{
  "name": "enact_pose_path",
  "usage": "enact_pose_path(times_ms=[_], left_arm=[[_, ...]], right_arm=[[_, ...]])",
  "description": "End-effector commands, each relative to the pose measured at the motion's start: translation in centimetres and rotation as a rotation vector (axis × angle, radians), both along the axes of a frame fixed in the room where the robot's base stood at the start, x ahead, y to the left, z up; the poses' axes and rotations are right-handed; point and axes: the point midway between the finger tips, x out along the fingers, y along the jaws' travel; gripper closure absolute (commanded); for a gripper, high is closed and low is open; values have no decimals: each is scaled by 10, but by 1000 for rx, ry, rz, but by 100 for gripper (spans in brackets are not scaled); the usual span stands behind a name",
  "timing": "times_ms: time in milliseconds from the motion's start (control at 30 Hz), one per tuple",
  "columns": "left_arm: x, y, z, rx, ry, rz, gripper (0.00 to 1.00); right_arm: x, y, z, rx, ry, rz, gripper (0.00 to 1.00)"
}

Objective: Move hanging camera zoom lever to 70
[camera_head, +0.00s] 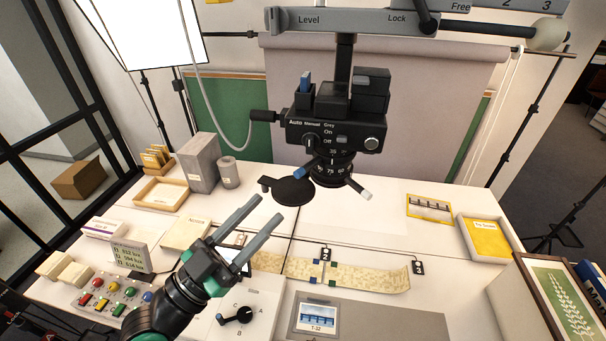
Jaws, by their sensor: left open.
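The black hanging camera (335,125) is mounted on a post under the grey bar at the top middle. Its lens (333,168) points down and carries small white numbers on its rings; I can read 75 there, others are too small. A blue-tipped lever (303,172) sticks out of the lens to the left. A white-tipped lever (360,188) sticks out to the lower right. I cannot tell which is the zoom lever or its exact setting. My left gripper (268,208) is open and empty, below and left of the lens, apart from both levers. My right gripper is not in view.
A black disc (292,191) is between my left gripper and the lens. The grey bar (350,20) spans above. A patterned strip (370,278), a dial panel (250,318), a grey box (197,162) and a yellow-filled tray (487,238) are on the white table.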

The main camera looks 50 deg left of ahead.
Motion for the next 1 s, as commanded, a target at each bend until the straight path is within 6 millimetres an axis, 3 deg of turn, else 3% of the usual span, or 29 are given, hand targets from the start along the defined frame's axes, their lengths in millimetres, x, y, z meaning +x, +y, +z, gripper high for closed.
enact_pose_path(times_ms=[200,300,600,967,1000], left_arm=[[20,0,3,3,-10,2,53],[43,0,22,-5,-4,2,53],[95,2,41,-6,-1,3,53],[101,2,42,-5,-3,5,53],[101,2,42,-5,-3,5,60]], right_arm=[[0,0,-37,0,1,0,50],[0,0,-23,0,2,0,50],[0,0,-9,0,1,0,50],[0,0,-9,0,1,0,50],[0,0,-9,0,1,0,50]])
